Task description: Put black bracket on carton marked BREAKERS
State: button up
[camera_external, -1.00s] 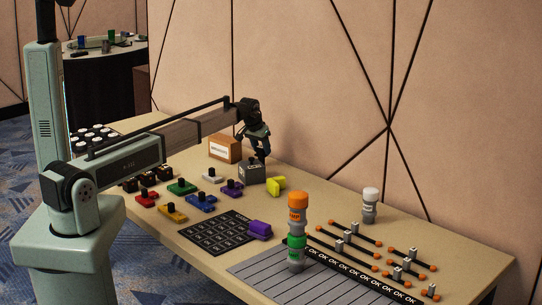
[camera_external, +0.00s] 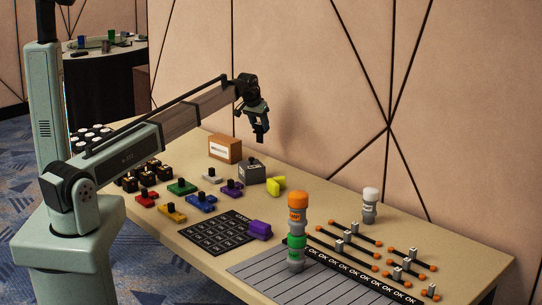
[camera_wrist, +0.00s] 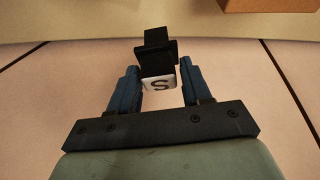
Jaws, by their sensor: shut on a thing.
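My gripper (camera_external: 260,124) is raised above the back of the table, with its jaws pointing down. In the wrist view my gripper (camera_wrist: 158,88) is shut on a small black piece (camera_wrist: 157,45), which I take to be the black bracket. It has a white face marked S between the blue fingers. The held black piece (camera_external: 262,137) hangs clear of the table in the external view. A brown carton (camera_external: 231,151) with a white label stands to its lower left; the label is too small to read. A brown edge (camera_wrist: 270,4) shows at the top right of the wrist view.
A grey box (camera_external: 252,174) with a dark top piece stands below my gripper, beside a yellow piece (camera_external: 276,185). Several coloured blocks with black knobs and several black pieces (camera_external: 130,182) lie to the left. An orange-and-green bottle stack (camera_external: 297,232) stands in front.

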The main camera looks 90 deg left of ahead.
jog(key=s+a+r+n, duration=0.1)
jog(key=s+a+r, duration=0.2)
jog(key=s+r, duration=0.35)
jog(key=s+a+r+n, duration=0.1)
jog(key=s+a+r, duration=0.25)
jog(key=s, duration=0.55)
jog(key=shift+g, duration=0.3)
jog(key=shift+w+a+f, duration=0.1)
jog(key=shift+w+f, duration=0.05)
jog(key=shift+f, duration=2.45)
jog(key=shift+w+f, duration=0.1)
jog(key=shift+f, duration=2.45)
jog(key=shift+f, duration=0.1)
jog(key=o, duration=1.2)
jog(key=v, duration=1.2)
